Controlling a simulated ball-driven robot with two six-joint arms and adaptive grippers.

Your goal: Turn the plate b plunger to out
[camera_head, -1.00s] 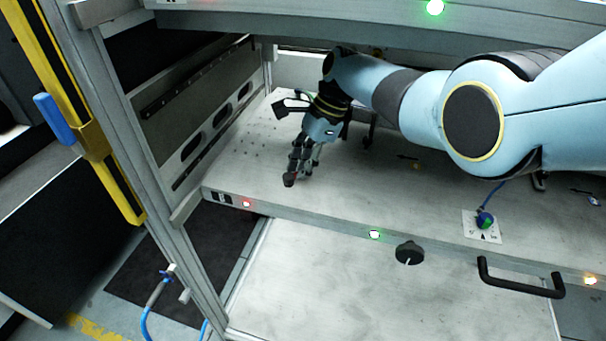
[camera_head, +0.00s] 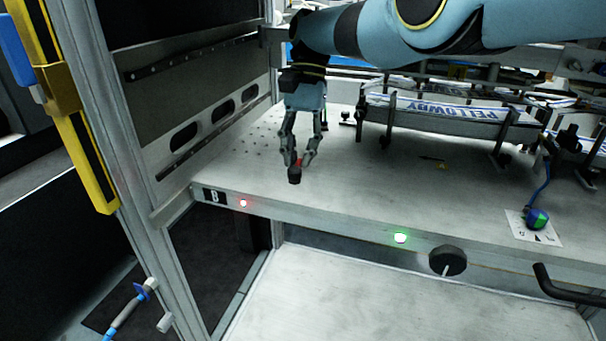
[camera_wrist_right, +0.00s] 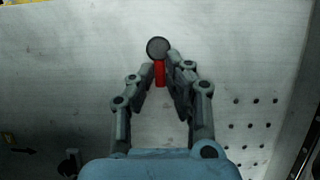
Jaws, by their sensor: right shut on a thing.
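The plate b plunger shows as a small dark round knob (camera_head: 294,177) with a red part (camera_head: 299,161), near the front left corner of the metal plate (camera_head: 340,195). A "B" label (camera_head: 214,196) is on the plate's front edge. In the right wrist view the plunger's knob (camera_wrist_right: 158,48) lies just beyond the fingertips, with its red part (camera_wrist_right: 160,75) between the fingers. My right gripper (camera_head: 297,165) points down and is shut on the plunger; the fingers partly hide it. My left gripper is out of view.
A red light (camera_head: 243,203) and a green light (camera_head: 400,238) are on the front edge. A black knob (camera_head: 448,261) and a blue-green knob (camera_head: 537,218) are to the right. A rack with printed labels (camera_head: 440,107) stands behind. A metal frame post (camera_head: 115,150) is left.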

